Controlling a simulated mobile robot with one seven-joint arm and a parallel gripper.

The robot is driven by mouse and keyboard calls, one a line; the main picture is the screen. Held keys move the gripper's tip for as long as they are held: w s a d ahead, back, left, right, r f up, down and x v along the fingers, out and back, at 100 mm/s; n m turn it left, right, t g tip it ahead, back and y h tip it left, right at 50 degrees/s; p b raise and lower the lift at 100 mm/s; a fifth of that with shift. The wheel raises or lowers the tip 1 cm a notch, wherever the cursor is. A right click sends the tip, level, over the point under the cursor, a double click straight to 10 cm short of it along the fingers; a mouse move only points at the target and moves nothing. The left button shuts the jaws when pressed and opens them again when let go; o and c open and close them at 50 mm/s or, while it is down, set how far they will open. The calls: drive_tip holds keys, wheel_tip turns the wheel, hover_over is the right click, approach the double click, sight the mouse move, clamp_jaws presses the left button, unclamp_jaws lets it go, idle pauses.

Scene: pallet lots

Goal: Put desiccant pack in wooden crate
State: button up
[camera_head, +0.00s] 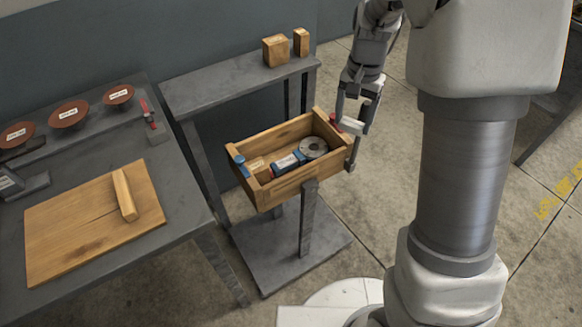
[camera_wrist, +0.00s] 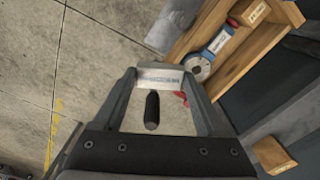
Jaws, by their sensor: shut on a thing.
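My gripper (camera_head: 355,128) is shut on a small white pack, which looks like the desiccant pack (camera_head: 352,127). The pack also shows across the fingertips in the wrist view (camera_wrist: 160,78), with faint print on it. The wooden crate (camera_head: 287,186) is an open box on a grey stand. My gripper is just beside the crate's right end, and the wrist view shows floor beneath the pack. The crate's wall shows at upper right in the wrist view (camera_wrist: 256,45). Inside lie a blue labelled tool (camera_head: 288,162) and a grey disc (camera_head: 313,147).
A red piece (camera_head: 333,121) is at the crate's right end, a blue piece (camera_head: 241,165) at its left. Behind is a grey shelf (camera_head: 230,84) with two wooden blocks. The left bench holds a wooden board (camera_head: 80,225) and several reddish dishes. Floor on the right is clear.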

drive_tip(key=w+a+f+m+b, duration=0.25)
drive_tip(key=a+f+m, duration=0.2)
drive_tip(key=m, duration=0.75)
drive_tip(key=w+a+f+m+b, duration=0.1)
drive_tip(key=a+f+m+b, duration=0.4)
drive_tip(key=m, duration=0.7)
drive_tip(key=f+b, duration=0.2)
drive_tip(key=f, duration=0.3)
drive_tip(key=f+b, duration=0.2)
drive_tip(key=f, duration=0.3)
drive_tip(key=a+f+b, duration=0.1)
drive_tip(key=f+b, duration=0.1)
drive_tip(key=f, duration=0.4)
drive_tip(key=shift+a, duration=0.1)
drive_tip(key=o, duration=1.4)
drive_tip(key=shift+f, duration=0.1)
wheel_tip(320, 180, up, 13)
drive_tip(key=p, duration=0.5)
drive_tip(key=shift+f, duration=0.2)
